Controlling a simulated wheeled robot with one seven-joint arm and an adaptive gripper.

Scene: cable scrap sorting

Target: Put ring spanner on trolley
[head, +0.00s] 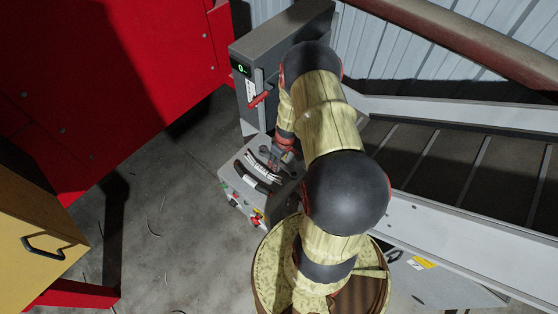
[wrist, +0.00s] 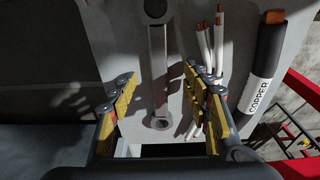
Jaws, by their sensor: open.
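The ring spanner (wrist: 159,72) is a long grey bar with a ring at each end, lying on a grey top (wrist: 112,30) in the wrist view. My gripper (wrist: 159,76) is open, with one yellow-padded finger on each side of the spanner's shank and gaps between. The near ring lies between the fingers, towards the palm. In the head view my gripper (head: 283,152) is over the small grey machine top, and the spanner is hard to make out there. I cannot tell which thing is the trolley; a yellow box with a black handle (head: 40,235) stands at lower left.
White copper-ended wires (wrist: 218,50) lie close to the right finger. A thick black cable marked COPPER (wrist: 264,60) lies beyond them. A grey column with a display (head: 270,60) stands behind the top. A conveyor (head: 465,165) is on the right, a red panel (head: 110,60) on the left.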

